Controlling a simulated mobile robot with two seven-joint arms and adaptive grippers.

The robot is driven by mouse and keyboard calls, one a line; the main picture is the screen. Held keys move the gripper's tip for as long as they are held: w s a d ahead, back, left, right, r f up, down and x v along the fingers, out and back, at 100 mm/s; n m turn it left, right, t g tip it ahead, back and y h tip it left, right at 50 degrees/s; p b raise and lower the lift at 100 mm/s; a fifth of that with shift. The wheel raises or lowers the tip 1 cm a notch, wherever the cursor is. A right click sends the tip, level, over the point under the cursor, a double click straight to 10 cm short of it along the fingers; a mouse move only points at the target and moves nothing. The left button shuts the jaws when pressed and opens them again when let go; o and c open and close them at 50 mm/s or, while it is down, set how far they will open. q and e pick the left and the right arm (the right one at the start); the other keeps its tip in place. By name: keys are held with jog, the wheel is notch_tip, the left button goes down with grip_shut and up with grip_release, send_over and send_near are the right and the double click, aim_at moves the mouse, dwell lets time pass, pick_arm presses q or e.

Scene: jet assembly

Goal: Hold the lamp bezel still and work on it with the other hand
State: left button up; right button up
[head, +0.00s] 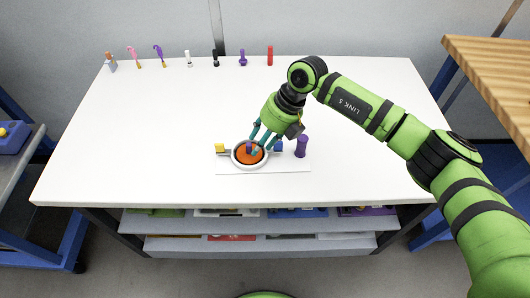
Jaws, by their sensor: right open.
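The lamp bezel appears to be the white ring (235,161) with an orange middle (242,156). It sits on a thin white plate (290,167) near the front of the white table. My right gripper (258,149) comes down from the upper right, with its teal fingers open over the right part of the ring. A small purple piece (249,147) shows at the fingertips; whether a finger touches it or the ring, I cannot tell. My left gripper is not in view.
A yellow block (219,148) and a blue block (279,146) flank the ring. A purple cylinder (302,146) stands upright to the right. Several small tools, including a red one (270,55), line the back edge.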

aim_at(301, 145)
jog(key=w+d+h, duration=0.1)
jog(key=d, duration=0.2)
jog(key=w+d+r+m+h, duration=0.1)
jog(key=d+h, duration=0.1)
jog(key=d, duration=0.2)
jog(key=w+d+h, duration=0.1)
jog(key=d+h, duration=0.1)
jog(key=d, duration=0.2)
jog(key=shift+w+r, duration=0.25)
jog(key=shift+r, duration=0.05)
jog(key=shift+f+b, duration=2.65)
jog(key=shift+f, duration=1.3)
grip_shut()
